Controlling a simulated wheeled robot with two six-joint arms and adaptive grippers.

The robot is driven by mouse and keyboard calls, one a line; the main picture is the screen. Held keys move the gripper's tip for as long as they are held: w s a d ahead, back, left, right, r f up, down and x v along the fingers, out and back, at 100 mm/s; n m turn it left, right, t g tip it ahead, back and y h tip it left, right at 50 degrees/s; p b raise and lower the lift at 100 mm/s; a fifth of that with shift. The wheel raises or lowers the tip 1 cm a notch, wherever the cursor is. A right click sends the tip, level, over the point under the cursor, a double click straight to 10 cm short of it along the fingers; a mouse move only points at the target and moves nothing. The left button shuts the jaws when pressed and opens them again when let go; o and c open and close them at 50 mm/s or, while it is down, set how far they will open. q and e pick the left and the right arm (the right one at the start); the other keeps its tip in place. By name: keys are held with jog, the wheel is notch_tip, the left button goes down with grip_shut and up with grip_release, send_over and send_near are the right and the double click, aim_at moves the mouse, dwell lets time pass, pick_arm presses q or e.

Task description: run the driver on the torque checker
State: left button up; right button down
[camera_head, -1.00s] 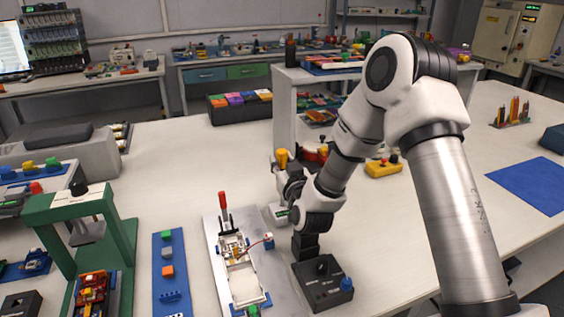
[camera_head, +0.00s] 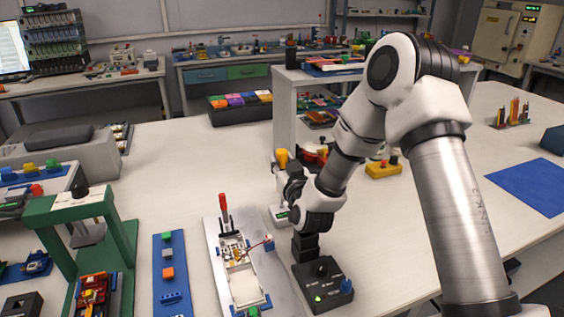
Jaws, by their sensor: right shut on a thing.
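My right gripper (camera_head: 291,190) is shut on the driver (camera_head: 282,158), whose yellow top sticks up above the fingers. The driver stands about upright. Below it is a small white device with a green display, which looks like the torque checker (camera_head: 279,216). The driver's lower end is hidden by my gripper and wrist, so I cannot tell whether its tip touches the checker. My left gripper is not in view.
A black control box (camera_head: 326,287) with a lit green lamp and a blue knob stands in front of my wrist. A fixture with a red lever (camera_head: 223,202) is at its left. A green press (camera_head: 125,236) stands further left.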

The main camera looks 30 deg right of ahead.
aim_at(282, 151)
jog(key=shift+r+p, duration=2.15)
jog(key=shift+r, duration=1.05)
jog(key=shift+f, duration=0.15)
